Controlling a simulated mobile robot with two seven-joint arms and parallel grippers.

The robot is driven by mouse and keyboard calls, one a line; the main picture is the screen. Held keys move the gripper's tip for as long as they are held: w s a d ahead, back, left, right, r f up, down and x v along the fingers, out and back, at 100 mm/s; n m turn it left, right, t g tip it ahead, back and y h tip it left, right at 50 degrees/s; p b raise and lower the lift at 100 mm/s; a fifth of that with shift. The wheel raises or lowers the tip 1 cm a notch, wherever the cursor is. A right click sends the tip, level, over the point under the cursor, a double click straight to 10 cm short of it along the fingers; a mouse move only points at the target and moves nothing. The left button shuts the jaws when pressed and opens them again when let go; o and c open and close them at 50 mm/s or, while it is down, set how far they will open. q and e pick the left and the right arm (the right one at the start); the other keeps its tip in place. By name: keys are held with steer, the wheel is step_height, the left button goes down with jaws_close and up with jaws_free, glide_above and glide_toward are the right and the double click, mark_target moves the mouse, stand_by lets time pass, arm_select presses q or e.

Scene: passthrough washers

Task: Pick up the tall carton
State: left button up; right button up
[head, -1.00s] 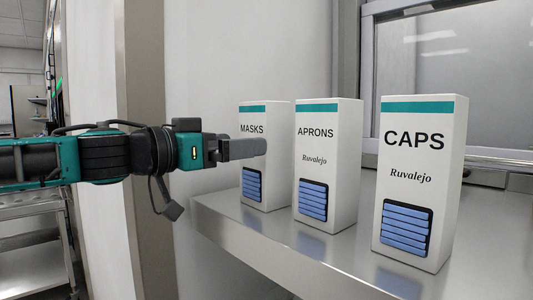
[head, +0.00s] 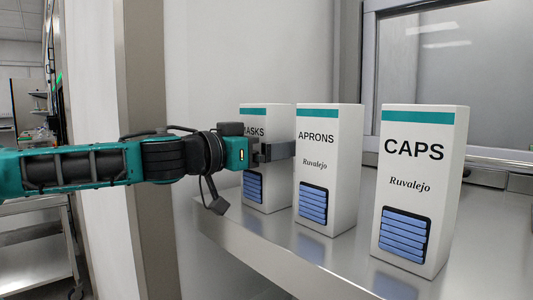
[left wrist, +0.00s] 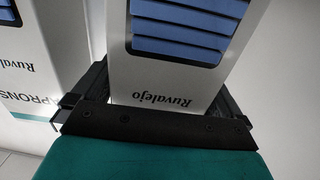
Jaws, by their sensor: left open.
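Three white cartons with a teal top band stand upright in a row: MASKS (head: 252,125), APRONS (head: 318,150) and CAPS (head: 410,180). They look alike in shape, and I cannot tell from the pictures which one is called the tall one. My left gripper (head: 278,151) is open at the MASKS carton, its finger across the carton's upper front. In the left wrist view the MASKS carton (left wrist: 185,50) shows upside down between the two open fingers, one on each side. The APRONS carton (left wrist: 38,60) is just beyond the left-hand finger. My right gripper is not in view.
The cartons stand on a shiny steel shelf (head: 290,255). Gaps between cartons are narrow, tightest between MASKS and APRONS. A framed window (head: 440,65) is behind on the right. A steel trolley (head: 35,250) stands at far left.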

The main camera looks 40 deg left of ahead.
arm_select(q)
steer(key=c, duration=1)
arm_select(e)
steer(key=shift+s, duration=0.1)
arm_select(q)
steer(key=shift+r, duration=0.1)
step_height(320, 180, up, 11)
steer(key=p, duration=0.6)
step_height(320, 180, up, 9)
steer(key=p, duration=0.3)
steer(key=shift+p, duration=0.35)
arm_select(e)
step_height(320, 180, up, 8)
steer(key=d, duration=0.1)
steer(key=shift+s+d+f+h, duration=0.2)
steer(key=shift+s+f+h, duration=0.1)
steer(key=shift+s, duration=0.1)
